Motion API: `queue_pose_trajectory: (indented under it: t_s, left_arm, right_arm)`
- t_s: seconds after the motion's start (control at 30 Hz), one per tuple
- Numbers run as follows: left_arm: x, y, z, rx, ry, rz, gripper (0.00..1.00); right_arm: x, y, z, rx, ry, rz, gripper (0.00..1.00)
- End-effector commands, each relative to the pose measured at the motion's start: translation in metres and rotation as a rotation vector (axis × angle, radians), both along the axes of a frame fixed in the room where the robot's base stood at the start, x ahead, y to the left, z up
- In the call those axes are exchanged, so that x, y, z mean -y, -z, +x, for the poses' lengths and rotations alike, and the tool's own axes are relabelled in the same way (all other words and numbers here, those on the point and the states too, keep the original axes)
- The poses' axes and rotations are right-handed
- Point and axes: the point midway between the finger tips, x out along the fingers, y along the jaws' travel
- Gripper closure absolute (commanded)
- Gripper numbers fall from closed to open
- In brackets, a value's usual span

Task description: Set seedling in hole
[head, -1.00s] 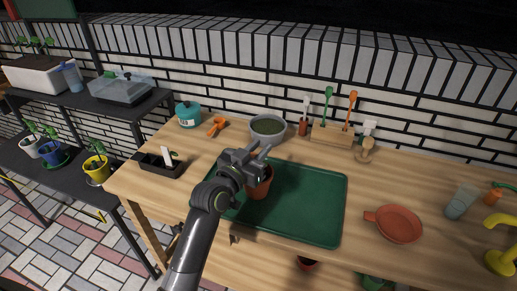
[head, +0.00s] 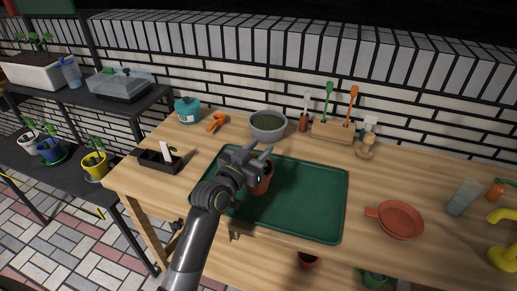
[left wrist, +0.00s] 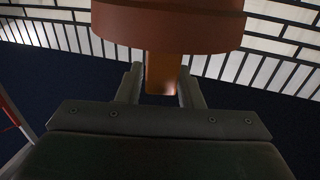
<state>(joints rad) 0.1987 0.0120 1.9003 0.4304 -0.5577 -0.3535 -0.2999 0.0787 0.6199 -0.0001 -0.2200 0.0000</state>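A terracotta pot (head: 264,182) stands on the green tray (head: 310,205), partly hidden behind my left gripper. My left gripper (head: 263,157) is just above the pot, its fingers pointing right and away. In the left wrist view the pot's rim (left wrist: 168,27) fills the top. A narrow orange-brown piece (left wrist: 162,73) shows between the fingers of the left gripper (left wrist: 161,88); I cannot tell what it is or whether the fingers press on it. Seedlings in a yellow pot (head: 95,166) and a blue pot (head: 49,152) stand on the shelf at left. The hole is hidden. My right gripper is not in view.
A black tray with a white label (head: 158,163) lies left of the green tray. A grey bowl of soil (head: 268,126) and a tool rack (head: 333,131) stand behind. The green tray's right half is clear.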

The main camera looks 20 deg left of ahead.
Motion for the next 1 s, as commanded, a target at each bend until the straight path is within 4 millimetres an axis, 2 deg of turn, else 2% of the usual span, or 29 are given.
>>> queue_pose_trajectory:
  t_s: [0.03, 0.1, 0.37, 0.53, 0.67, 1.0]
  left_arm:
    - [0.0, 0.0, 0.0, 0.0, 0.0, 0.0, 0.6]
    - [0.0, 0.0, 0.0, 0.0, 0.0, 0.0, 0.52]
    - [0.0, 0.0, 0.0, 0.0, 0.0, 0.0, 0.52]
    - [-0.003, 0.002, -0.011, -0.002, -0.001, 0.001, 0.52]
    - [-0.009, 0.002, -0.031, -0.001, -0.002, 0.001, 0.52]
    - [-0.029, 0.003, -0.104, -0.001, -0.001, 0.002, 0.52]
  right_arm:
    - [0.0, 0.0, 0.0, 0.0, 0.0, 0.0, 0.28]
    - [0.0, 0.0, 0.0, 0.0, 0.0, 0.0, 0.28]
    - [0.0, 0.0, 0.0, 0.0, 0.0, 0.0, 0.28]
    - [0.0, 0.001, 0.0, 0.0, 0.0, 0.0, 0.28]
    - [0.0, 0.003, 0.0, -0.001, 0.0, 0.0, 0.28]
    - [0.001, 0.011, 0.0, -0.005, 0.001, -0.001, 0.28]
